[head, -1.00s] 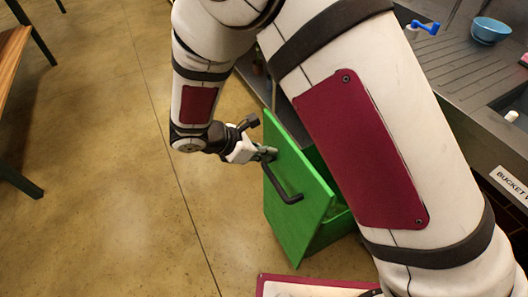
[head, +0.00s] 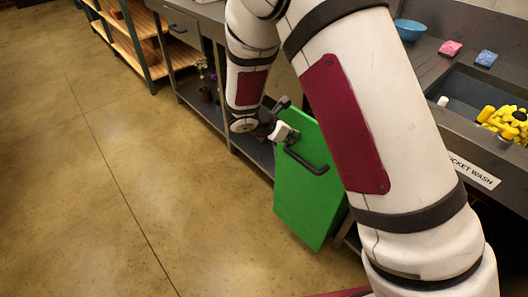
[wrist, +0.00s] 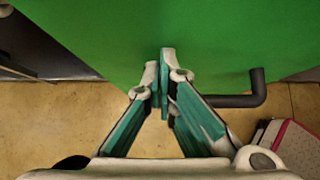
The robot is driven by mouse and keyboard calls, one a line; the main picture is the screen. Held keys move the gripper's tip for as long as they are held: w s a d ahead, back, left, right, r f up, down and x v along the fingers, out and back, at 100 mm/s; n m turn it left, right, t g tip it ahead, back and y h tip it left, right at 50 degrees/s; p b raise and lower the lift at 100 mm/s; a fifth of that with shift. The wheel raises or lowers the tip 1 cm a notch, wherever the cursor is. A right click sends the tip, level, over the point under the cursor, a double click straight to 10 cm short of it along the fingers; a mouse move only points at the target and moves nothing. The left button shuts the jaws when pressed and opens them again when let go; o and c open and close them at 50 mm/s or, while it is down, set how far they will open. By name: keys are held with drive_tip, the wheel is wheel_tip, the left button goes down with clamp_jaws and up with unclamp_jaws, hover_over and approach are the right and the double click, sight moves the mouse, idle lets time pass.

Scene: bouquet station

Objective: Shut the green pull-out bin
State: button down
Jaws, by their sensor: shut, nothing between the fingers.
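The green pull-out bin's front panel (head: 305,200) stands at the front of the counter, with its dark bar handle (head: 306,163) on its face. My arm hides the panel's right edge, and none of the bin's box shows behind it, so I cannot tell how far out it stands. My gripper (head: 287,133) is at the panel's upper left part, left of the handle. In the wrist view the closed, empty fingertips (wrist: 167,58) point at the green face (wrist: 220,35), against or very near it. The handle (wrist: 240,100) lies to their right, outside the fingers.
The sink counter with a bucket wash label (head: 472,170) runs along the right. It bears a blue bowl (head: 410,29), a pink sponge (head: 451,47) and a blue sponge (head: 487,58). A wooden shelf rack (head: 135,45) stands at the back. The floor (head: 80,200) at left is clear.

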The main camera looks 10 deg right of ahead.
drive_tip(key=w+d, duration=0.5)
drive_tip(key=d, duration=0.3)
drive_tip(key=shift+w, duration=0.25)
drive_tip(key=shift+d+r, duration=0.1)
drive_tip(key=shift+d, duration=0.1)
